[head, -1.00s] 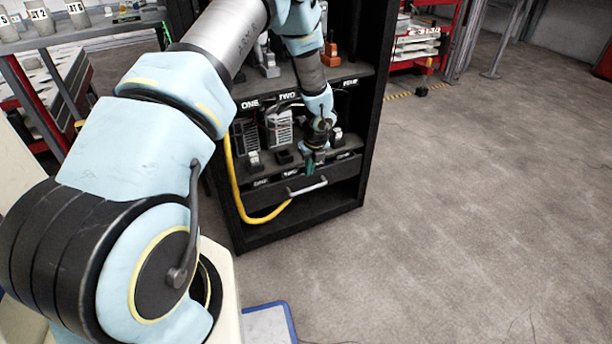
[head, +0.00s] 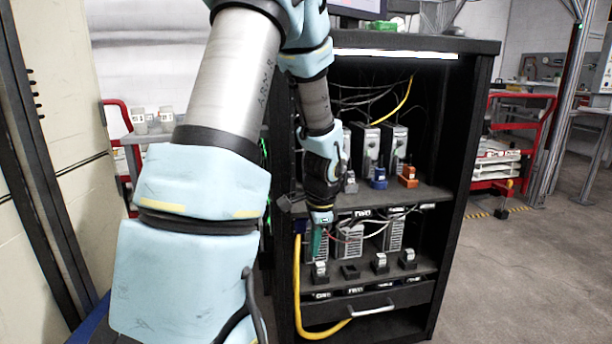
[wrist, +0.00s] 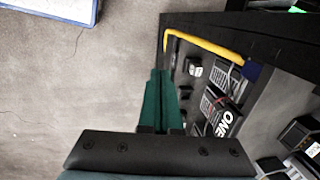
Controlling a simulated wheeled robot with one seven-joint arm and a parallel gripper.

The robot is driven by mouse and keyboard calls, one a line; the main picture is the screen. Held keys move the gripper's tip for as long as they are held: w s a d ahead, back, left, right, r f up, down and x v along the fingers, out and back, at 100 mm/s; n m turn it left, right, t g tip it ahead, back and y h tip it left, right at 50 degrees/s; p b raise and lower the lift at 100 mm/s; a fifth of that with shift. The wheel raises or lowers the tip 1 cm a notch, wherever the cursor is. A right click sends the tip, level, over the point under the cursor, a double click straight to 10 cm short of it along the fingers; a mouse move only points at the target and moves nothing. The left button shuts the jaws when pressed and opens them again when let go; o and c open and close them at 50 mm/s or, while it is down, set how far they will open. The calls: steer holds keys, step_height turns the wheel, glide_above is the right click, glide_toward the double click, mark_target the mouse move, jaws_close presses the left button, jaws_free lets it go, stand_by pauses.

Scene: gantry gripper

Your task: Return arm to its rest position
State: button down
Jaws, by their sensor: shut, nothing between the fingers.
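My arm reaches down in front of the black cabinet in the head view. My gripper (head: 318,243) hangs at its end, green fingers pointing down, in front of the left part of the lower shelf. In the wrist view the two green fingers (wrist: 161,76) lie together, shut with nothing between them. Grey floor shows beyond the fingertips, with the cabinet edge to their right. I cannot tell how far the fingers are from the shelf. The rest position itself is not marked in any view.
The black cabinet (head: 470,150) holds modules on two shelves, with a drawer handle (head: 372,310) low down. A yellow cable (head: 297,290) loops at its left side. A red cart (head: 540,130) stands at the right. Floor (head: 520,270) is clear at the right.

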steer(key=s+a+r+n+h, duration=0.1)
steer(key=s+a+r+n, duration=0.35)
steer(key=s+n, duration=0.2)
steer(key=s+a+r+n, duration=0.3)
steer(key=s+a+n, duration=0.25)
steer(key=n, duration=0.25)
step_height(320, 180, up, 22)
steer(key=d+p, duration=0.1)
steer(key=p, duration=2.1)
steer(key=shift+f, duration=0.2)
